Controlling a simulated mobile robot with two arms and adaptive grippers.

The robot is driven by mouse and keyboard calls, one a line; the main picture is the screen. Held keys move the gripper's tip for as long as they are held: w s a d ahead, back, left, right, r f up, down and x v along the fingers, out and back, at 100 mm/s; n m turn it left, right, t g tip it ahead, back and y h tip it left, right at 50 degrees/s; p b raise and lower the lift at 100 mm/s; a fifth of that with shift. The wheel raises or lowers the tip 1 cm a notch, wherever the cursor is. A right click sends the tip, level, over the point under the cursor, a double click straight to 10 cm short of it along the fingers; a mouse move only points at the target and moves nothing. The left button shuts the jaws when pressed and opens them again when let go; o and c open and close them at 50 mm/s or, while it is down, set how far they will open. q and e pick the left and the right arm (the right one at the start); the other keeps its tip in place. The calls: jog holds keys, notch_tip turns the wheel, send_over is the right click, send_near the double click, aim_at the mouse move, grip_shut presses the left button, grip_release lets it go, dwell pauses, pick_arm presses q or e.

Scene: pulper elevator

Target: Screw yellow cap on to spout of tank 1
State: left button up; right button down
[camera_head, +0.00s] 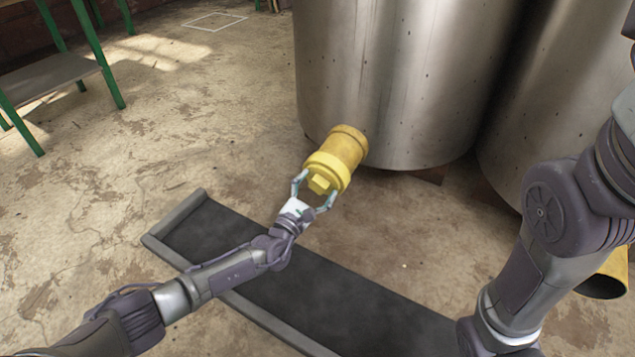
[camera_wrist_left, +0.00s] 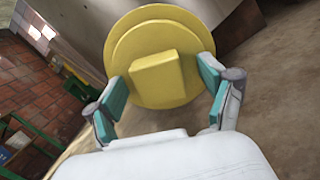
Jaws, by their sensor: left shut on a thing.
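The yellow cap (camera_head: 328,170) is a round disc with a square knob on its outer face. It sits in line against the end of the yellow spout (camera_head: 347,143), which sticks out low from the front of the steel tank (camera_head: 400,80). Whether its thread is engaged cannot be seen. My left gripper (camera_head: 314,188) is shut on the cap. In the left wrist view the cap (camera_wrist_left: 185,38) faces me, and the teal finger pads of the gripper (camera_wrist_left: 162,82) stand on either side of the knob. My right gripper is not in view.
A second steel tank (camera_head: 560,70) stands at the right. A yellow pipe (camera_head: 606,272) with a dark open end shows partly behind my right arm. A dark, grey-rimmed tray (camera_head: 215,228) lies below my left arm. A green-legged table (camera_head: 50,75) stands far left; floor between is clear.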

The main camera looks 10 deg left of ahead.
pick_arm(q)
jog(key=m, duration=0.2)
jog(key=m+p, duration=0.1)
jog(key=m, duration=0.1)
jog(key=r+m, duration=0.1)
jog(key=m, duration=0.1)
jog(key=shift+w+d+p, duration=0.1)
jog(key=shift+w+p, duration=0.15)
jog(key=shift+p, duration=0.1)
jog(key=m+p, duration=0.1)
jog(key=m, duration=0.3)
jog(key=shift+m, duration=0.3)
jog(key=shift+d+f+m, duration=0.15)
jog(key=shift+m, duration=1.05)
jog(key=o, duration=1)
jog(key=shift+o, duration=0.8)
jog(key=shift+d+f, duration=0.1)
jog(key=shift+d, duration=0.05)
jog(key=shift+p, duration=0.3)
